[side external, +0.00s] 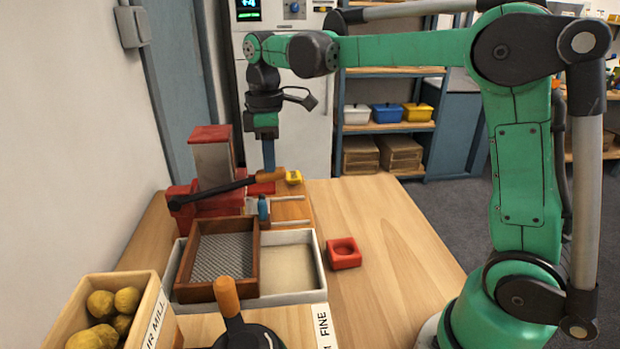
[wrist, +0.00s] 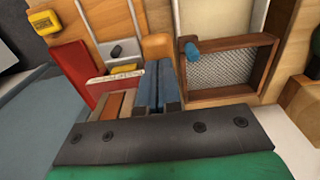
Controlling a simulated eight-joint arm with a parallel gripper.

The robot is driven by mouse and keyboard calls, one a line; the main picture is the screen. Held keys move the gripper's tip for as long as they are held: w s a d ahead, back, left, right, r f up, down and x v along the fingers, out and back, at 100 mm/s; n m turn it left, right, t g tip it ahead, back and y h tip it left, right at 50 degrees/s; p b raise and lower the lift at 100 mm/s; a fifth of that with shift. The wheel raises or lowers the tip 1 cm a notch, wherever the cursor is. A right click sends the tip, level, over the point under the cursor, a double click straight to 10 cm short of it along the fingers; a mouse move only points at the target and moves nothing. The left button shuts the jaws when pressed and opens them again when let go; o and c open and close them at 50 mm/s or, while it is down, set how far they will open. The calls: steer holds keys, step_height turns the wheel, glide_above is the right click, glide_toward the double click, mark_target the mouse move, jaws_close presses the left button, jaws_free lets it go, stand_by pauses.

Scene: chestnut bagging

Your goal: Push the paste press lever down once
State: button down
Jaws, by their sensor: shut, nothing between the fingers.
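The paste press (side external: 212,165) is a red machine with a grey column at the left of the bench. Its black lever (side external: 215,191) runs right from a pivot at the press's left, rising slightly to a wooden handle (side external: 270,175). My gripper (side external: 268,168) points down with its blue fingers shut and empty, the tips at the top of the handle. I cannot tell whether they touch it. In the wrist view, the shut fingers (wrist: 158,64) end right at the handle (wrist: 157,43), and part of the red press (wrist: 68,75) shows to their left.
A wooden sieve frame (side external: 251,262) rests on a pale tray (side external: 322,262) in front of the press. A red block (side external: 343,253) with a round recess and a yellow block (side external: 293,177) are nearby.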

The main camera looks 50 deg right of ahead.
steer(key=shift+f, duration=0.9)
steer(key=shift+s+d+f, duration=0.1)
steer(key=shift+s+f, duration=0.05)
steer(key=shift+f, duration=0.95)
steer(key=shift+s+d+f, duration=0.1)
steer(key=shift+d+f, duration=0.05)
steer(key=shift+f, duration=0.95)
step_height(320, 180, up, 9)
glide_above(273, 178)
steer(key=w, duration=0.1)
steer(key=shift+w+d+f, duration=0.1)
steer(key=shift+d+f, duration=0.1)
steer(key=shift+d, duration=0.15)
steer(key=shift+r, duration=0.15)
